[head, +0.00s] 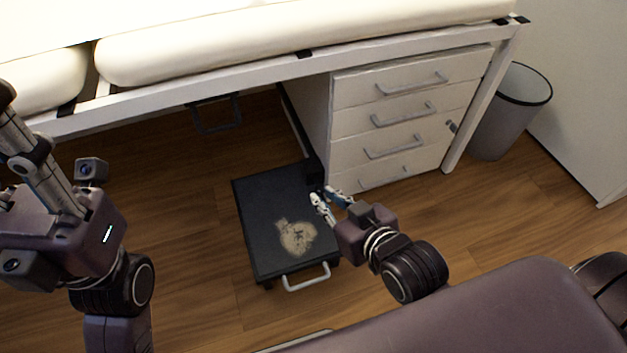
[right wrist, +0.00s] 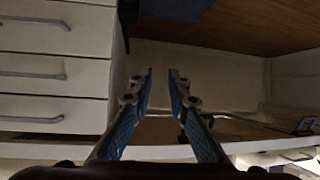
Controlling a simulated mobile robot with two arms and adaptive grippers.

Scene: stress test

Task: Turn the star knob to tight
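I cannot make out a star knob clearly in either view. A low black platform (head: 262,205) with a pale handle stands on the floor in the head view, with a beige patch (head: 297,237) bearing a dark mark on its top. A dark upright block (head: 315,169) is at its far right corner. My right gripper (head: 322,194) is by the platform's right edge, near that block, fingers apart. In the right wrist view its fingertips (right wrist: 161,72) have a narrow gap with nothing between them. My left gripper (head: 28,160) is at the left edge, partly cut off; its opening is unclear.
A white drawer unit (head: 400,125) stands behind my right gripper, under a white bed frame (head: 260,70). A grey bin (head: 505,112) is at the right beside a white cabinet (head: 585,100). Wooden floor (head: 190,200) left of the platform is clear.

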